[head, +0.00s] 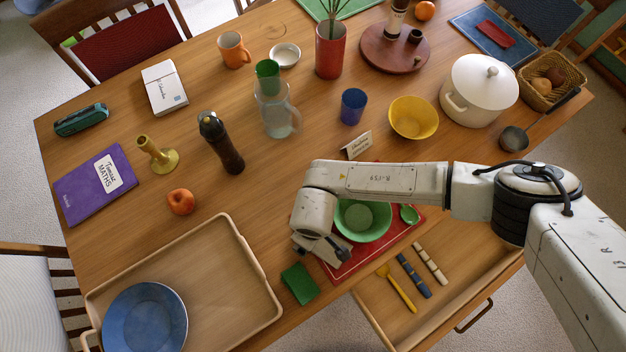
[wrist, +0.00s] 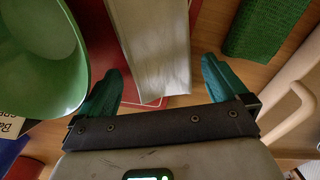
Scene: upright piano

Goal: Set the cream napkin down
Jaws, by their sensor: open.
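The cream napkin (wrist: 150,45) is a pale, folded oblong in the wrist view. My gripper (wrist: 163,70) is open, with one teal finger on each side of the napkin and a visible gap on both sides. In the head view my gripper (head: 320,248) is low at the left edge of the red mat (head: 345,268), beside the green bowl (head: 364,222). My wrist hides most of the napkin there.
A wooden tray (head: 262,300) with a blue plate (head: 145,318) is farther left. An open drawer (head: 375,322) with cutlery juts out below the mat. A place card (head: 358,145) stands behind the bowl.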

